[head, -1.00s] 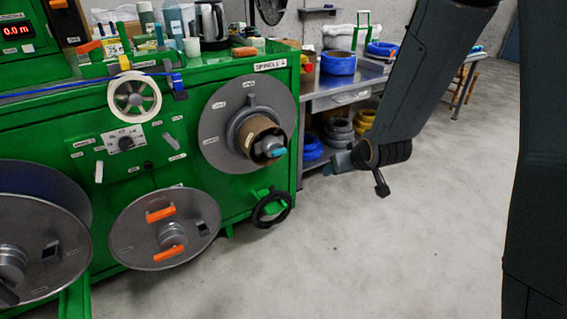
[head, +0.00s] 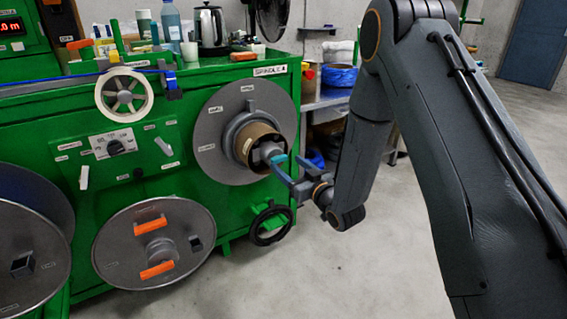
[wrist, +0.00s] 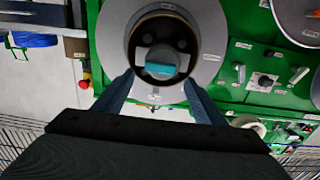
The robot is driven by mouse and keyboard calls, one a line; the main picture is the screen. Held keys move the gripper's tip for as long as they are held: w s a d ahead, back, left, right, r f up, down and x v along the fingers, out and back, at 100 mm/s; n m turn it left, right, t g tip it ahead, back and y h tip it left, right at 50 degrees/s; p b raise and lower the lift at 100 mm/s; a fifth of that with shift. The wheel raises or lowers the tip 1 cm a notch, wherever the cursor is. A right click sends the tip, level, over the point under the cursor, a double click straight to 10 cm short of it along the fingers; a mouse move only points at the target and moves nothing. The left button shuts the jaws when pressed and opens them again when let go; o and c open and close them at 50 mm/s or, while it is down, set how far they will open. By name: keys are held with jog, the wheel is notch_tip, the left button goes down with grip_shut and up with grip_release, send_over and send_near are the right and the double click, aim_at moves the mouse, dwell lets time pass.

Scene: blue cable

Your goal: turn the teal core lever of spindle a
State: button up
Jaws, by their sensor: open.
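Spindle A is the grey disc (head: 213,135) on the green machine's front, with a cardboard-brown core ring (head: 243,146) around its hub. The teal core lever (head: 279,158) sticks out from the hub centre. In the wrist view the lever (wrist: 160,71) lies roughly level, just beyond my fingertips and between them. My gripper (head: 287,177) is at the right of the hub, close to the lever; in the wrist view my gripper (wrist: 160,84) has its two fingers spread to either side of the lever. From the head view I cannot tell whether a finger touches the lever.
A black handwheel (head: 270,225) sits below the spindle. A lower reel with orange handles (head: 154,243) is at the lower left. A small knob panel (head: 115,146) and a white pulley (head: 124,94) are left of the spindle. Open floor (head: 300,285) lies in front.

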aim_at(281, 158)
jog(key=shift+x, duration=1.9)
jog(key=c, duration=1.1)
jog(key=shift+o, duration=0.2)
